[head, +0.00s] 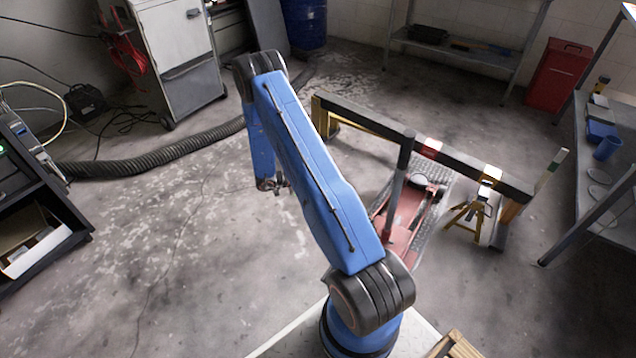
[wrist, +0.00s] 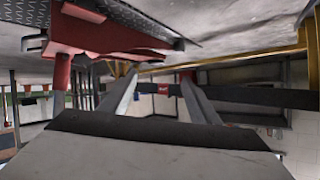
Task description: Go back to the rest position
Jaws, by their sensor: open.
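My gripper (head: 273,187) hangs at the end of my bent blue arm, above the bare concrete floor, left of the red floor jack. It is small and partly hidden by my own wrist in the head view. In the wrist view my gripper (wrist: 160,77) shows two grey fingers spread apart with an empty gap between them. Nothing is held. The wrist picture looks upside down, with the floor at the top.
The red floor jack (head: 400,238) and yellow jack stand (head: 468,214) are by a dark beam (head: 455,157) on the right. A ribbed hose (head: 150,160) crosses the left floor. A grey workbench (head: 606,175) stands far right. The left-centre floor is clear.

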